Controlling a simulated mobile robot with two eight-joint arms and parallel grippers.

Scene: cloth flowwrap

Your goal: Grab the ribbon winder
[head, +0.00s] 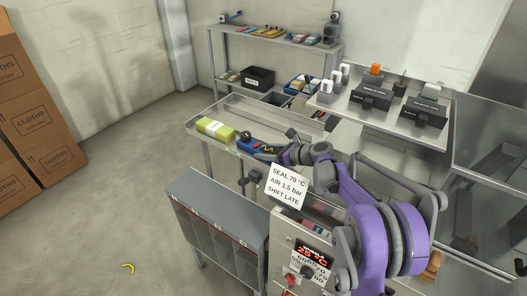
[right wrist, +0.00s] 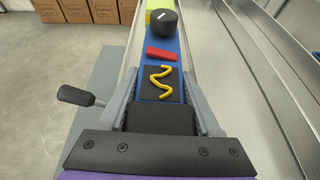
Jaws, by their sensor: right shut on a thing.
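A long blue device with a black knob, a red block and a yellow squiggle on a dark panel, seemingly the ribbon winder (head: 259,147), lies on the steel trough. It runs away from me in the right wrist view (right wrist: 151,57). My right gripper (head: 274,153) is at its near end. In the right wrist view, my right gripper's fingers (right wrist: 162,96) stand on either side of the dark panel, closed on the device. The fingers and arm hide its near end. My left gripper is out of view.
A yellow-green pack (head: 215,129) lies just beyond the winder. A grey cabinet (head: 215,205) is at front left. A lever (right wrist: 76,96) sticks out beside the left finger.

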